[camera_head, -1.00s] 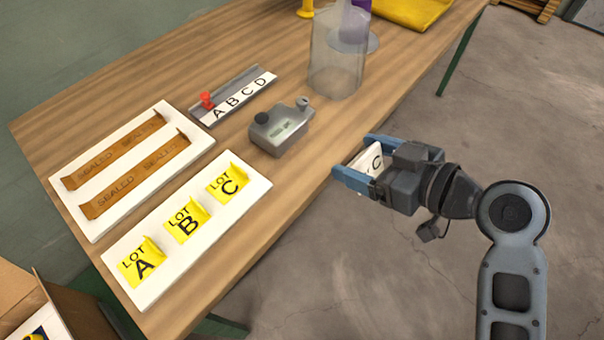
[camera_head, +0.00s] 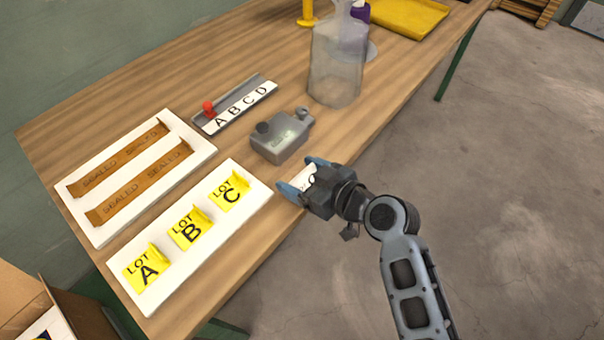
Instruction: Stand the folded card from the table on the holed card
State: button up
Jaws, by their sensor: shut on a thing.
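My gripper (camera_head: 299,177), with blue fingertips, is shut on a white folded card (camera_head: 304,180) bearing a black letter, partly hidden by the fingers. It holds the card over the table's front edge, right of the white board (camera_head: 172,271). On that board lie three yellow cards with raised flaps: LOT A (camera_head: 146,272), LOT B (camera_head: 190,233) and LOT C (camera_head: 229,194). I cannot make out a hole in any card, so I cannot tell which is the holed card.
A grey device (camera_head: 281,141) stands just behind my gripper. A grey tray (camera_head: 251,88) holds an A B C D strip and a red knob. A clear jar (camera_head: 335,75) stands farther back. A second white board (camera_head: 197,150) with brown SEALED strips lies left.

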jog(key=shift+f, duration=0.35)
jog(key=o, duration=0.9)
jog(key=shift+o, duration=0.2)
jog(key=shift+r, duration=0.15)
jog(key=s+d+f+m+t+h+b, duration=0.15)
jog(key=s+d+m+h, duration=0.25)
jog(key=s+d, duration=0.6)
jog(key=s+d+r+m+t+h, duration=0.1)
jog(key=s+d+m+t+h, duration=0.15)
jog(key=s+d, duration=0.75)
jog(key=s+d+r+m+t+h, duration=0.1)
jog(key=s+r+h, duration=0.1)
jog(key=s+r, duration=0.4)
jog(key=s+d+r+m+t+h, duration=0.1)
jog(key=s+r+m, duration=0.1)
jog(key=s+r, duration=0.4)
jog(key=s, duration=0.5)
jog(key=shift+s+d+r+h, duration=0.15)
jog(key=shift+d+r+h, duration=0.2)
jog(key=shift+d, duration=0.05)
